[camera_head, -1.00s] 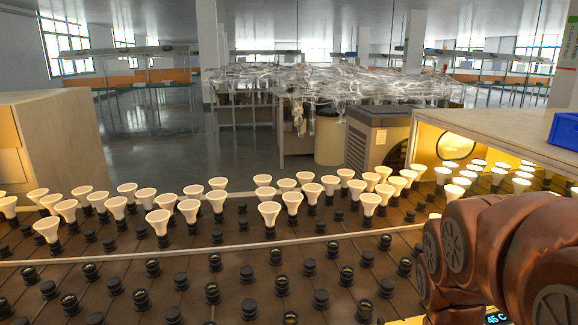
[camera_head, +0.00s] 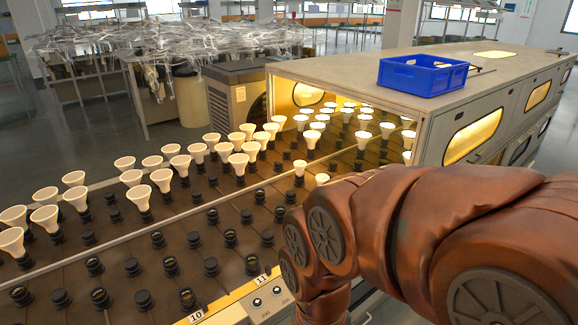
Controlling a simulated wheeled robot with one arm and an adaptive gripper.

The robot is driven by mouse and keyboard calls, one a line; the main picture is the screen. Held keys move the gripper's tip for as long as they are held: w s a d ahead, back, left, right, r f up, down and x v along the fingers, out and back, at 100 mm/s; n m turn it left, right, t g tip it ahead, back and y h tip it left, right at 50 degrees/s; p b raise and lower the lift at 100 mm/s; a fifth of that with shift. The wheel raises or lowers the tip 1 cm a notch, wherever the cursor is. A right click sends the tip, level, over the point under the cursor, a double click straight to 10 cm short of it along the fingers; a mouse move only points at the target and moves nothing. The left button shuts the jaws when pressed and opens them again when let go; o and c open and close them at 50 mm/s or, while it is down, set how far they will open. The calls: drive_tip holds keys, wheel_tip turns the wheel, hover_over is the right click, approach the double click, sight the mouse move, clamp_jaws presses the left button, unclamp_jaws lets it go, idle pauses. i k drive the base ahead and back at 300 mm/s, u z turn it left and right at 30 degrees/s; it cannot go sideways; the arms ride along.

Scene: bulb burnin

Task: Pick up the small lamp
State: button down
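Several small white cone-shaped lamps (camera_head: 139,196) stand upright in black sockets on the brown burn-in table (camera_head: 225,268). More lamps stand at the mouth of the lit tunnel, such as one lamp (camera_head: 362,140) near its right side. I cannot tell which one is the small lamp of the task. My reddish-brown arm reaches in from the right and covers the table's right front part. My gripper is outside the picture or hidden behind the arm, so its state does not show.
Several empty black sockets (camera_head: 211,267) fill the front rows. A blue crate (camera_head: 422,76) sits on top. A grey machine (camera_head: 236,105) and a pile of clear plastic (camera_head: 160,40) stand behind.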

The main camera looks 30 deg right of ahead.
sight(300, 165)
drive_tip(key=z, duration=1.95)
drive_tip(key=i, duration=1.6)
drive_tip(key=u, duration=3.25)
